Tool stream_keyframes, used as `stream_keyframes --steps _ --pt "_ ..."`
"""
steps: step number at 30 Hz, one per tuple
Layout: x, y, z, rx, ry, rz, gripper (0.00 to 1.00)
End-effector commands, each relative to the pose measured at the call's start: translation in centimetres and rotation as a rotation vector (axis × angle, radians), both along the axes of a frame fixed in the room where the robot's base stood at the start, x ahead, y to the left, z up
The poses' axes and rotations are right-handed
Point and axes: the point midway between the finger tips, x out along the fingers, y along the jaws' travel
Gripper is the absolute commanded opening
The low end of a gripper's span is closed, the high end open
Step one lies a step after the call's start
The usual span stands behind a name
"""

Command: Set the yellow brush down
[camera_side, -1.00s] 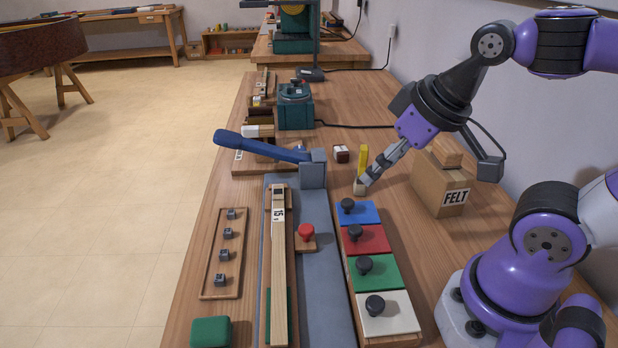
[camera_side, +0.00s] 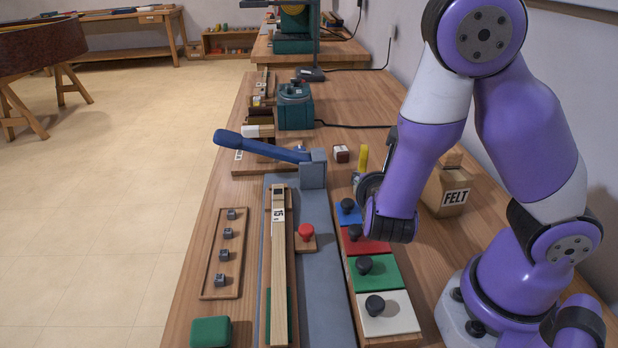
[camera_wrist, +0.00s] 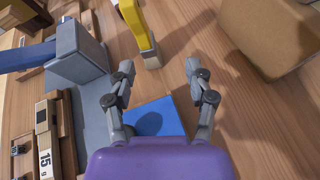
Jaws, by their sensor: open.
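In the wrist view the brush (camera_wrist: 133,22) shows at the top, with a pale end (camera_wrist: 152,61) at the wood surface. My gripper (camera_wrist: 160,68) is open, with its two fingers spread apart and nothing held between them. The brush lies ahead of the fingertips and appears apart from them. In the side view my arm hides most of the gripper.
A FELT box (camera_side: 447,192) stands right of the brush. A row of coloured blocks with black knobs, including a green one (camera_side: 381,276), lies nearer the camera. A blue-handled lever (camera_side: 262,147) is at the left. A small dark red and white block (camera_side: 341,153) sits nearby.

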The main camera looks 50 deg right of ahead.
Motion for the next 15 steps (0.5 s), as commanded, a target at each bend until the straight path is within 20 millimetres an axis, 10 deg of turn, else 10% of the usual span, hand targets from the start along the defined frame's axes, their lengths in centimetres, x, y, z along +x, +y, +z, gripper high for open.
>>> stream_keyframes --steps 15 --pt "3.2 -3.4 -1.7 -0.139 0.086 0.119 0.62"
